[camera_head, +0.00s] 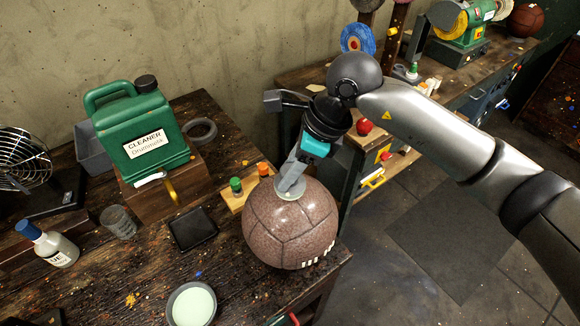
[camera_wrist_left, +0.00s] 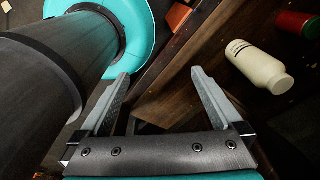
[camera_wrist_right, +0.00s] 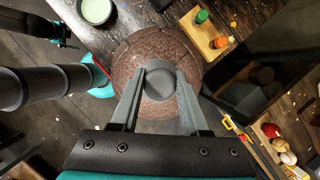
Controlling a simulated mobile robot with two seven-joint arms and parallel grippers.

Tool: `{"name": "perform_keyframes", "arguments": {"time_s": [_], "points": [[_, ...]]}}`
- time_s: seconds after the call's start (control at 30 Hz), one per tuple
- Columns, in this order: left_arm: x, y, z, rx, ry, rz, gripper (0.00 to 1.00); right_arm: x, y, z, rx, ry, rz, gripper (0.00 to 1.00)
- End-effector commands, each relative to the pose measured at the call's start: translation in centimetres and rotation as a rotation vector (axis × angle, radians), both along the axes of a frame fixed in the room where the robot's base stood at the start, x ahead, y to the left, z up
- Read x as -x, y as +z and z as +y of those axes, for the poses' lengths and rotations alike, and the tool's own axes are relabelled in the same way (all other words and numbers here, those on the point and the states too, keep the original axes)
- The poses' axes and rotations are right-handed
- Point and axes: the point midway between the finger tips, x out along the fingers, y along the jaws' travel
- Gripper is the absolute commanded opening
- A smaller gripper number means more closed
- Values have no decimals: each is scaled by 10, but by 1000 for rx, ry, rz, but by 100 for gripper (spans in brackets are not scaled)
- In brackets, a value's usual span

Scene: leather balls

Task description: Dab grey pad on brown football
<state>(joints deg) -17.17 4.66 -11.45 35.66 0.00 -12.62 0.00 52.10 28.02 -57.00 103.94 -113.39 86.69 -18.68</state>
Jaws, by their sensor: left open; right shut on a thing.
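The brown football (camera_head: 290,235), a panelled ball with white lacing, sits near the front right corner of the dark wooden bench. It also shows in the right wrist view (camera_wrist_right: 140,50). My right gripper (camera_head: 293,176) points down over the ball and is shut on the round grey pad (camera_wrist_right: 158,75). The pad's pale disc is at the top of the ball in the head view (camera_head: 290,187) and seems to touch it; its underside is hidden. My left gripper (camera_wrist_left: 161,73) is open and empty in the left wrist view, outside the head view.
A bowl of pale liquid (camera_head: 191,304) stands in front of the ball. A board with green and orange bottles (camera_head: 248,188) is just behind it. A black square tray (camera_head: 193,229), a glass (camera_head: 118,222) and a green jug (camera_head: 142,130) stand to the left.

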Motion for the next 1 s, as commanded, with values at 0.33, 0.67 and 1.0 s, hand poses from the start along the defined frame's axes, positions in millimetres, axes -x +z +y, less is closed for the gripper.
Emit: {"name": "perform_keyframes", "arguments": {"time_s": [0.33,0.67,1.0], "points": [[0,-1,-2,2,1,-1,100,0,0,0,0,0,0,1],[0,-5,-2,2,1,0,100,0,-4,0,0,0,-1,1],[1,-9,-2,2,1,1,100,0,-8,0,0,0,-1,1]]}}
